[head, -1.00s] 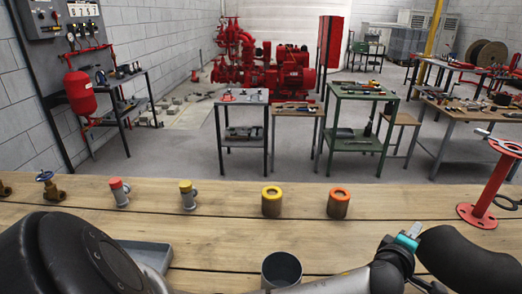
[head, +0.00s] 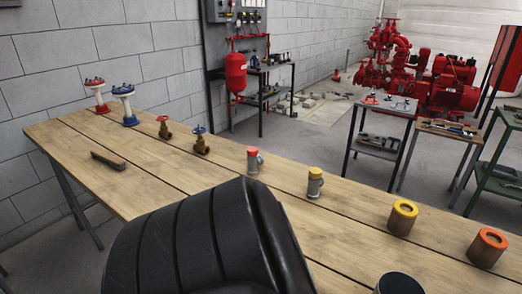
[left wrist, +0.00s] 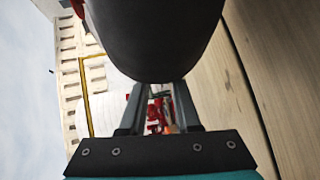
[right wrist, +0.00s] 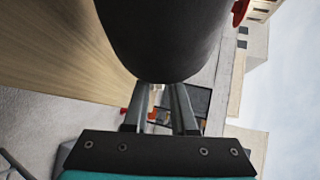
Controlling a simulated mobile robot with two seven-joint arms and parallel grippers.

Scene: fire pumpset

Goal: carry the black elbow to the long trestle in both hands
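The black elbow shows as a large smooth dark curved body at the top of the left wrist view (left wrist: 155,38) and of the right wrist view (right wrist: 168,38). My left gripper (left wrist: 162,92) has its fingers closed up to it, the tips hidden against it. My right gripper (right wrist: 160,92) meets it in the same way. A long plank-topped wooden table, taken as the long trestle (head: 150,185), runs from the far left to the lower right.
Red (head: 95,93) and blue (head: 124,103) topped fittings, small valves (head: 200,141) and capped fittings (head: 315,183) line the table. Yellow (head: 402,218) and orange (head: 487,248) ringed cylinders and a dark cup (head: 400,284) stand lower right. A wooden piece (head: 108,160) lies left.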

